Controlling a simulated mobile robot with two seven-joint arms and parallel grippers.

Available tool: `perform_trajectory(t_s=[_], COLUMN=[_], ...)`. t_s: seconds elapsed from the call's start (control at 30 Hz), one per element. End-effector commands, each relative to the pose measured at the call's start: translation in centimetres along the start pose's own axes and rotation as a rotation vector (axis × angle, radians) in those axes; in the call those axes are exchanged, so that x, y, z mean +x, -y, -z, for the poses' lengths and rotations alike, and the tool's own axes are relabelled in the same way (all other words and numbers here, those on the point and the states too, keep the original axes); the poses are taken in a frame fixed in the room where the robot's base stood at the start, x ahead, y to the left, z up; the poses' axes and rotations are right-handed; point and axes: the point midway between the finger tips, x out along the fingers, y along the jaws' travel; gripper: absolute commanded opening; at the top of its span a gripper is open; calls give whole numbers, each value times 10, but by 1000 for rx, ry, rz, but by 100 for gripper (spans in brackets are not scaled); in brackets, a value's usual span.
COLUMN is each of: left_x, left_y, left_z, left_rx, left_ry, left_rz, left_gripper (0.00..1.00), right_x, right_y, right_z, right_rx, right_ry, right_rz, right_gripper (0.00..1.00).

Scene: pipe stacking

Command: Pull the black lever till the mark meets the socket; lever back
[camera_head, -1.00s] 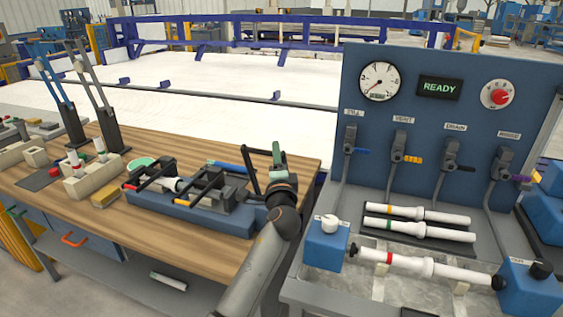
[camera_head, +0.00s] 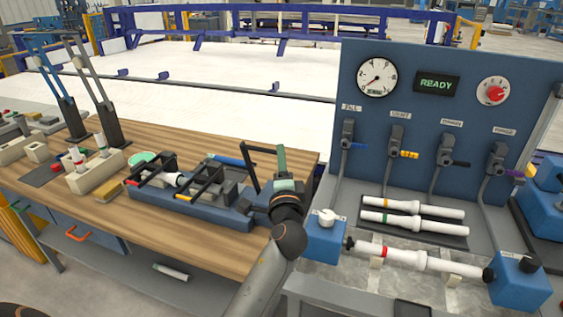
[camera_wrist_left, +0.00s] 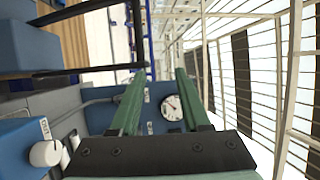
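The black lever (camera_head: 249,168) stands up at the right end of a blue-based fixture (camera_head: 190,208), with a cross handle at its top reaching right. A white pipe (camera_head: 167,179) lies in the fixture between black clamp frames. The mark and the socket are too small to tell apart. My left gripper (camera_head: 281,160) has green fingers and is beside the right end of the lever's handle. In the left wrist view its fingers (camera_wrist_left: 158,73) are apart, with nothing clearly held. A black bar (camera_wrist_left: 95,70) ends near one fingertip; contact is unclear. My right gripper is not in view.
A blue panel (camera_head: 400,85) with a gauge and several small valves stands at the right. White pipes (camera_head: 415,210) lie on a bench below it. Two tall levers (camera_head: 100,95) stand at the table's left. The wooden table (camera_head: 150,235) is clear in front.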

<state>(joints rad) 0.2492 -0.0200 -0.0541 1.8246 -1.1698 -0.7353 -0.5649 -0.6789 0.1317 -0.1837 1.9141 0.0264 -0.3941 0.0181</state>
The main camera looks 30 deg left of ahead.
Motion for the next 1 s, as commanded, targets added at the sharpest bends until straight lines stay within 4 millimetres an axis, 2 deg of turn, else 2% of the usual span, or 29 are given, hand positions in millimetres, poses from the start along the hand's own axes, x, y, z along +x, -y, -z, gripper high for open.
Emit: perform_trajectory(t_s=[0.33,0.8,0.9,1.0], left_x=[-20,-22,-23,-27], left_y=[8,8,4,-13], left_z=[0,-1,0,4], left_rx=[3,4,-3,-48], left_ry=[3,5,-4,-51], left_rz=[-2,-2,-3,-9], left_gripper=[47,47,35,24], right_x=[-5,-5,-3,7], right_y=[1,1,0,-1], right_z=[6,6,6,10], right_rx=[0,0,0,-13], right_ry=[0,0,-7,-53], right_rz=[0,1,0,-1], right_gripper=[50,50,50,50])
